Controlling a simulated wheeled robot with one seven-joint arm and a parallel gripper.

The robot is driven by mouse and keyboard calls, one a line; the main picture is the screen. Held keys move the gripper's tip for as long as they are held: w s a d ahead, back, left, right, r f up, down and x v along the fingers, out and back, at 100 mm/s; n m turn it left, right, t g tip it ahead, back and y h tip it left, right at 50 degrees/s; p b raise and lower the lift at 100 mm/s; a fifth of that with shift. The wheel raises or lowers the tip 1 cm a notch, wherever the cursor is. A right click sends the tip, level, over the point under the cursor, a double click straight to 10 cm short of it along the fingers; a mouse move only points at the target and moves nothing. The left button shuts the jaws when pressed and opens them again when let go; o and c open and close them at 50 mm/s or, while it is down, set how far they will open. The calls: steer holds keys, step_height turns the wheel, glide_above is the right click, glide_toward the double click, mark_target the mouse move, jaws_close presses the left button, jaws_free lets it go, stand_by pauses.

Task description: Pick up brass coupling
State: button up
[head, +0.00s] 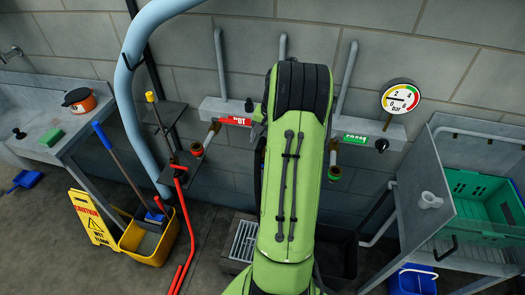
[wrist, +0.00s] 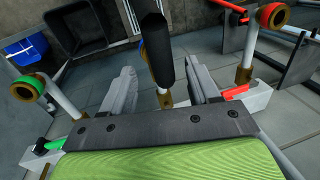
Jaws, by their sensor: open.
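Brass fittings show on the wall pipes. One brass fitting with a red ring (head: 197,149) is left of my arm, and one with a green ring (head: 334,173) is just right of it. In the wrist view, brass parts show by the red ring (wrist: 272,15) and green ring (wrist: 23,91). A small brass piece (wrist: 165,100) shows between the fingers of my gripper (wrist: 161,68), partly behind a black cylinder (wrist: 156,50). I cannot tell which is the coupling. My gripper is open, fingers apart, with no visible grip. My arm hides it in the head view.
A grey wall manifold (head: 390,133) carries a pressure gauge (head: 400,97). A yellow mop bucket (head: 148,240) and caution sign (head: 91,218) stand left. A sink holding a green crate (head: 478,190) is right, with a blue bucket (head: 412,281) below. A floor drain (head: 243,240) lies near my arm.

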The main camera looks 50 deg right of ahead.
steer(key=shift+w+f, duration=0.25)
steer(key=shift+f, duration=0.5)
steer(key=shift+s+r, duration=0.1)
steer(key=shift+s, duration=0.05)
steer(key=c, duration=0.3)
jaws_close()
